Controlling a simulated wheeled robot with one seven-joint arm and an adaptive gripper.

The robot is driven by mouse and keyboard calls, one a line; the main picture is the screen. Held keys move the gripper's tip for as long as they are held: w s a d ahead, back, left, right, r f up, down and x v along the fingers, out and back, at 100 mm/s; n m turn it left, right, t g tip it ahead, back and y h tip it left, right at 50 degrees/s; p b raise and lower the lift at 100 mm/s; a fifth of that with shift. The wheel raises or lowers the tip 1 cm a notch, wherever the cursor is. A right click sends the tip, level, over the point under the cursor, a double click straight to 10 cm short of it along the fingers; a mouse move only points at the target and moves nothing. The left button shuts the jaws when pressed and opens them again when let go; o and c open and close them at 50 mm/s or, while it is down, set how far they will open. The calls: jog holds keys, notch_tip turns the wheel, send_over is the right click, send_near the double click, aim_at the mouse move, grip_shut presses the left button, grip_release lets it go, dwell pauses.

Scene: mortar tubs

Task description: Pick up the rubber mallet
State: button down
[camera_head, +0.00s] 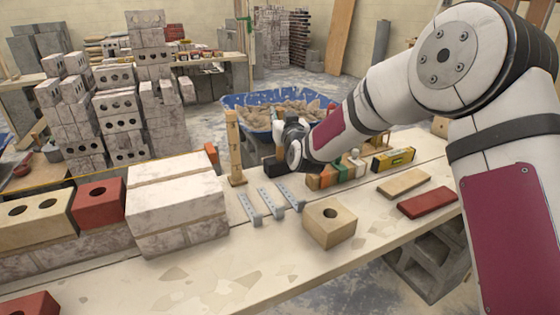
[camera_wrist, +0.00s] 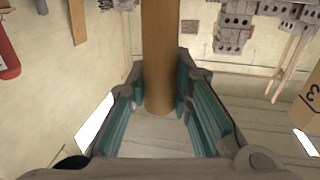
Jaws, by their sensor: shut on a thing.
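The wooden handle (camera_wrist: 160,40) of the rubber mallet stands between the teal-padded fingers of my gripper (camera_wrist: 160,92) in the wrist view, and the fingers are closed around it. In the head view, my gripper (camera_head: 283,142) is at the far side of the bench, partly hidden by my wrist. A dark block (camera_head: 272,166) just below and left of it looks like the mallet's head. I cannot tell whether it touches the bench.
A hand-tool row (camera_head: 335,174) and yellow level (camera_head: 393,160) are right. A tan block (camera_head: 330,222) sits in front, a large pale block (camera_head: 175,205) left. A blue tub (camera_head: 240,99) stands behind.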

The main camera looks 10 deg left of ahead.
jog(key=shift+r, duration=0.2)
notch_tip(320, 180, up, 10)
jog(key=p, duration=0.3)
jog(key=shift+f, duration=0.1)
dwell(0.4)
